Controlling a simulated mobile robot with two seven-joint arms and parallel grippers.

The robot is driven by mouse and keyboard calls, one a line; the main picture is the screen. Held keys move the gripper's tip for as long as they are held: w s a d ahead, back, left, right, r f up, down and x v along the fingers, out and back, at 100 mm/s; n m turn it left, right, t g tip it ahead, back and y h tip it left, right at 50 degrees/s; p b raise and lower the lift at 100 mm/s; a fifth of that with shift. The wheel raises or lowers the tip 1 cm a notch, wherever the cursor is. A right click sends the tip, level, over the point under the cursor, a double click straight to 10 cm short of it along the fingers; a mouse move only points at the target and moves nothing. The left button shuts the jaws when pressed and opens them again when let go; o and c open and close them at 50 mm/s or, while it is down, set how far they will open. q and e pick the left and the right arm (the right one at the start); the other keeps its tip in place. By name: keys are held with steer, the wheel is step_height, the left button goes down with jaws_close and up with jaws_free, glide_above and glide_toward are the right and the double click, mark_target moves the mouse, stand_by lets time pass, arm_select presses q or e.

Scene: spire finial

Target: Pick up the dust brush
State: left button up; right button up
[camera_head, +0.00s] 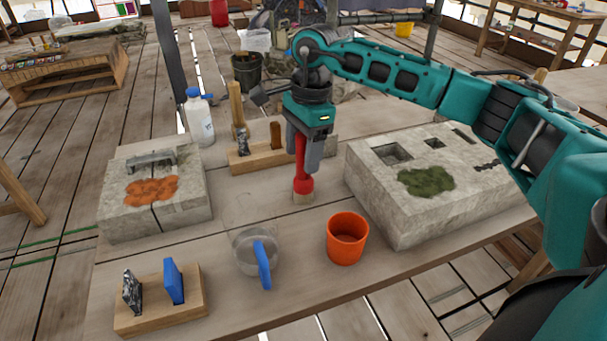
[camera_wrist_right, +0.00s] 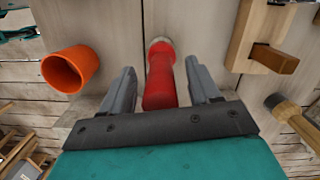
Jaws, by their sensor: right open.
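A red-handled brush (camera_head: 303,184) stands upright on the workbench, with a short pale tan end at the bench top. I take it for the dust brush. My right gripper (camera_head: 304,160) points down over it from above. In the right wrist view, the red handle (camera_wrist_right: 160,88) lies between the two open fingers of the right gripper (camera_wrist_right: 160,66). Gaps show on both sides, so the fingers are apart from the handle. The upper handle is partly hidden by the gripper in the head view. My left gripper is not in view.
An orange cup (camera_head: 347,240) and a clear jug with a blue handle (camera_head: 264,265) stand in front. Stone blocks stand left (camera_head: 190,203) and right (camera_head: 385,205). A wooden rack (camera_head: 262,161) is close behind; a white bottle (camera_head: 199,120) stands behind left.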

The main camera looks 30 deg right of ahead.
steer(key=shift+c, duration=0.3)
jaws_close()
stand_by(0.3)
